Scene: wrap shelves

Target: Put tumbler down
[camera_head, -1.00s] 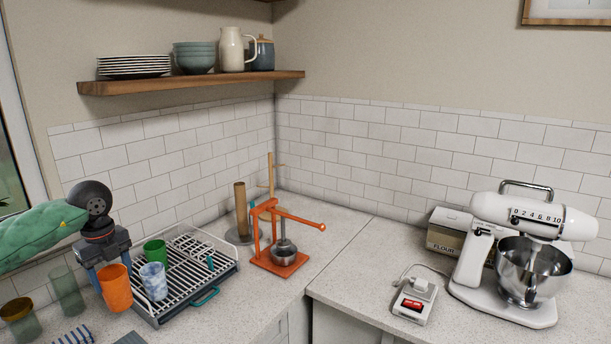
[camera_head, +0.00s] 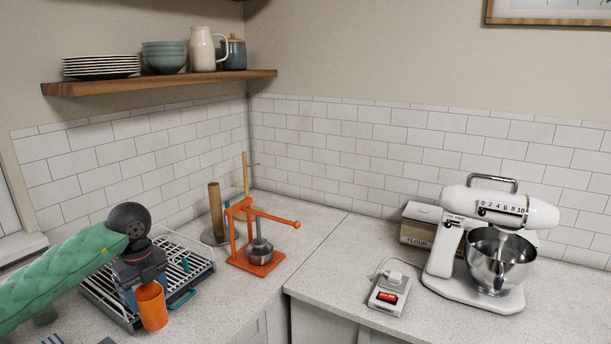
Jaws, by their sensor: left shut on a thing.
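My left gripper (camera_head: 146,284) reaches in from the left on its green-sleeved arm and is shut on an orange tumbler (camera_head: 152,307). The tumbler is close to upright, its open rim at the top between the fingers. In the picture it overlaps the front edge of the dish rack (camera_head: 196,279); I cannot tell whether it touches the rack or the counter. The gripper and arm hide much of the rack, and the green and marbled tumblers there do not show. My right gripper is not in view.
An orange press (camera_head: 255,258) stands right of the rack, with a wooden post (camera_head: 217,210) behind it. Bare counter (camera_head: 215,322) lies right of the tumbler. A stand mixer (camera_head: 489,252), a flour box (camera_head: 420,226) and a small red-switched device (camera_head: 389,292) stand farther right.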

